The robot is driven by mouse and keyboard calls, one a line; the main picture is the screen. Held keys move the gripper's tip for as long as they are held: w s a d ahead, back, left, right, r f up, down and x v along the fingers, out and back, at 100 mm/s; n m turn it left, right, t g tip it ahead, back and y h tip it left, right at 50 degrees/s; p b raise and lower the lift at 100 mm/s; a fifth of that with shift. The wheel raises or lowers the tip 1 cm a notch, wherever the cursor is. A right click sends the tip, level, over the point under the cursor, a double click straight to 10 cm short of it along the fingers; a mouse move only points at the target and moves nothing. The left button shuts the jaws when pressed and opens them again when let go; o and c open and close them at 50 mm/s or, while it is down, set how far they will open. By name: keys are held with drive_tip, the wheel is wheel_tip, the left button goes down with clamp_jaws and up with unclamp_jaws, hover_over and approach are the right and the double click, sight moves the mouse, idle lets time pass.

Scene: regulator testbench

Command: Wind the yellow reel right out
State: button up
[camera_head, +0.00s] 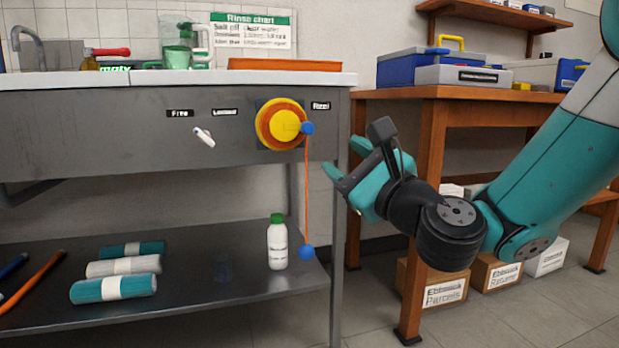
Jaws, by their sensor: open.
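The yellow reel (281,124) is mounted on the grey front panel of the bench, beside a label reading "Reel". It has an orange rim and a blue knob (308,128) at its right edge. An orange cord (306,190) hangs straight down from beside the knob to a blue ball (306,252) near the lower shelf's right end. A white lever (204,137) sits below labels reading "Free" and "Locked", tilted down to the right. My gripper (340,178) is open and empty, right of the cord and below the reel, apart from both.
A white bottle with a green cap (277,243) stands on the lower shelf (215,290), left of the cord. Rolled cloths (114,289) lie farther left. The bench's right leg (338,250) is close to my gripper. A wooden table (430,180) stands behind my arm.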

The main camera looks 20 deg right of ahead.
sight(311, 131)
drive_tip(key=w+r+m+p, duration=0.1)
drive_tip(key=w+p, duration=0.4)
drive_tip(key=w+r+m+h+p, duration=0.1)
drive_tip(key=w+p, duration=0.3)
drive_tip(key=w, duration=0.1)
drive_tip(key=w+a+r+h+p, duration=0.1)
drive_tip(key=w+p, duration=0.4)
drive_tip(key=shift+w+r+m+t+p, duration=0.2)
drive_tip(key=shift+r+m+t+p, duration=0.1)
drive_tip(key=shift+m+t, duration=0.1)
drive_tip(key=shift+w+a+f+p, duration=0.1)
drive_tip(key=shift+w+p, duration=0.4)
drive_tip(key=shift+w, duration=0.1)
drive_tip(key=c, duration=0.9)
